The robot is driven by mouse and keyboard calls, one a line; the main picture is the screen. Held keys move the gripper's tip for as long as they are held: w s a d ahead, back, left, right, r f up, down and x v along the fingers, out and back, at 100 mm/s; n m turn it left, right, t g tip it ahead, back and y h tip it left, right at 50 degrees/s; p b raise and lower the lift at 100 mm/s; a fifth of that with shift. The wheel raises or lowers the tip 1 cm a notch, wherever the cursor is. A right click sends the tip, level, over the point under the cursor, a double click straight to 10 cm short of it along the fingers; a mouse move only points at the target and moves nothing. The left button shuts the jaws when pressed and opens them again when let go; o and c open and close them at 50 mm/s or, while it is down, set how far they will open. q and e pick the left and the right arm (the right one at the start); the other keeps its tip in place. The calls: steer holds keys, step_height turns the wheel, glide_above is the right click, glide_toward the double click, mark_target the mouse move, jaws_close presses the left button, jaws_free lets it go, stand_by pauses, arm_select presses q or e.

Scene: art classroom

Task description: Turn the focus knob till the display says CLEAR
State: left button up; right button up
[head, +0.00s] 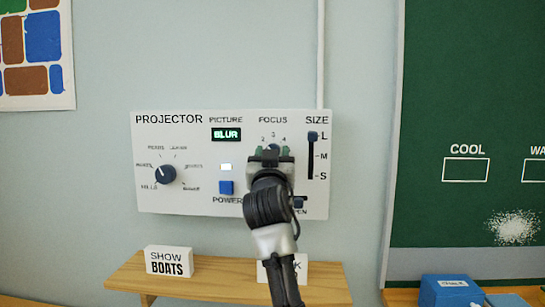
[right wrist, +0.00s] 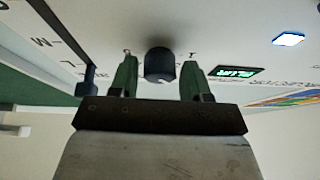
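The white projector panel (head: 190,202) hangs on the wall. Its small PICTURE display (head: 226,134) reads BLUR in green; it also shows upside down in the right wrist view (right wrist: 236,73). The dark focus knob (right wrist: 160,66) stands between the two green fingers of my right gripper (right wrist: 160,78), with a gap on each side. In the head view my right gripper (head: 271,154) covers most of the FOCUS dial, leaving the numbers 2, 3 and 4 visible above it. The knob's pointer cannot be read. My left gripper is not in view.
A picture knob (head: 165,174) is at the panel's left, a blue power button (head: 226,187) left of my gripper, and a size slider (head: 313,135) near L at right. Below is a wooden shelf (head: 210,284) with a SHOW BOATS card (head: 169,261). A green board (head: 470,80) is at right.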

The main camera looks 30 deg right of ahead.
steer(key=shift+o, duration=1)
steer(key=b+v, duration=0.2)
steer(key=v, duration=0.8)
steer(key=shift+s+f+b, duration=0.2)
steer(key=shift+s+b, duration=0.15)
steer(key=shift+a, duration=0.15)
